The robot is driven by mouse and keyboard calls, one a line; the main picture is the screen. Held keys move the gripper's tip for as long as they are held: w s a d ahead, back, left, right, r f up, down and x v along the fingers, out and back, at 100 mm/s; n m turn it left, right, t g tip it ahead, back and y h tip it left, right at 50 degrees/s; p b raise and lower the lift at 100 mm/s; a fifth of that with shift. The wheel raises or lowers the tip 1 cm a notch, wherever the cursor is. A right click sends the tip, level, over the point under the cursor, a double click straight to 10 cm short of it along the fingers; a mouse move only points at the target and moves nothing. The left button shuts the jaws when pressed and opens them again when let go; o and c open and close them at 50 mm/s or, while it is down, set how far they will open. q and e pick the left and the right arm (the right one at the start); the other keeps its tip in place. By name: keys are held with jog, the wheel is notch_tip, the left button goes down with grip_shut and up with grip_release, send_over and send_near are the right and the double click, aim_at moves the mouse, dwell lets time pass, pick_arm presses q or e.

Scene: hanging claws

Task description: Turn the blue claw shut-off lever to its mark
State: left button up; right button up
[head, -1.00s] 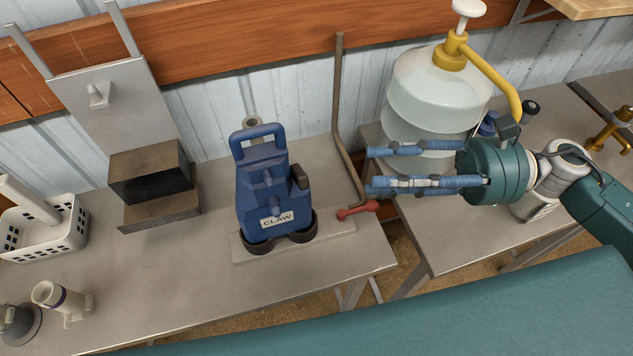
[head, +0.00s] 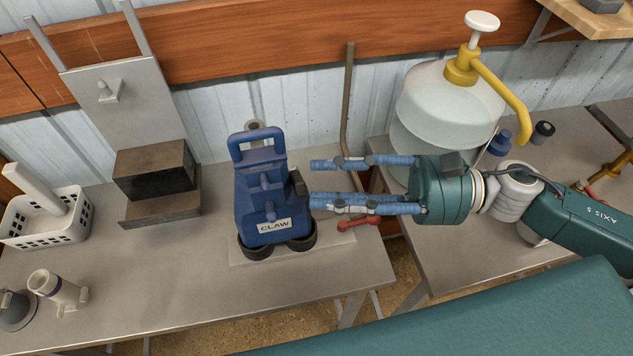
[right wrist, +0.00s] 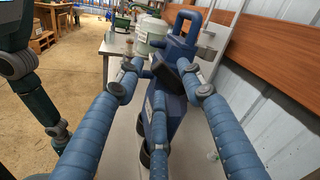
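The blue claw unit (head: 265,195) stands upright on the grey bench, with a CLAW label on its front. A short dark lever (head: 299,186) sits on its right side, partly hidden near my fingertips; I take it for the shut-off lever. A dark part that may be this lever also shows in the right wrist view (right wrist: 188,74). No mark can be made out. My right gripper (head: 313,183) is open, its blue fingers pointing left at the unit's right side. In the right wrist view, the fingers (right wrist: 160,78) are spread before the blue body; contact cannot be told. My left gripper is not in view.
A red lever (head: 358,224) on a bent pipe (head: 347,110) sits just below my right fingers. A large clear pump jug (head: 440,105) stands behind my right gripper. A white basket (head: 45,230) and a dark block (head: 155,172) are on the left.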

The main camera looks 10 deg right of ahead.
jog(key=shift+x, duration=1.05)
grip_shut()
